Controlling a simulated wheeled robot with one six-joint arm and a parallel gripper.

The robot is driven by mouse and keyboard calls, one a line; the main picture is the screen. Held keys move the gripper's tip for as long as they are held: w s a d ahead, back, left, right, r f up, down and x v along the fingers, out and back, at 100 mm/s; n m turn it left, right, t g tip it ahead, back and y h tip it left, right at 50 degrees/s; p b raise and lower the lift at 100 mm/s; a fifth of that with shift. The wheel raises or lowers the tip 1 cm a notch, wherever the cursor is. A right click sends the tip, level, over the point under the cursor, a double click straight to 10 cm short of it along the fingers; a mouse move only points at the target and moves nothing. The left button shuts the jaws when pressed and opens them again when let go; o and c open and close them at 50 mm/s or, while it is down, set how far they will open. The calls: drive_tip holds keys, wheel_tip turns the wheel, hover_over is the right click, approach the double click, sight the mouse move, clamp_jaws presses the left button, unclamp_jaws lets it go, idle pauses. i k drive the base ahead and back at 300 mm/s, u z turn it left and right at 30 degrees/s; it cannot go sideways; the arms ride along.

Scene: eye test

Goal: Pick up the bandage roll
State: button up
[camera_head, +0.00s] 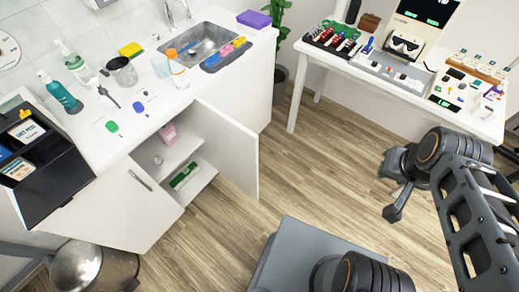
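A small pale round item (158,160) lies on the upper shelf inside the open white cabinet under the sink counter. It may be the bandage roll, but it is too small to tell. A pink item (168,133) stands farther back on that shelf. A green and white box (185,175) lies on the shelf below. My gripper (388,189) is at the right, above the wood floor and far from the cabinet. Its two dark fingers look spread apart, with nothing visible between them.
The cabinet's right door (229,150) stands open into the room; the left door (125,200) is also swung out. A metal bin (90,268) stands at the lower left. A white table (345,62) with many small items is at the upper right. The floor between is clear.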

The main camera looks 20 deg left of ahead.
sight(158, 161)
drive_tip(key=z, duration=0.2)
drive_tip(key=i, duration=2.05)
drive_tip(key=u, duration=5.2)
drive_tip(key=i, duration=1.4)
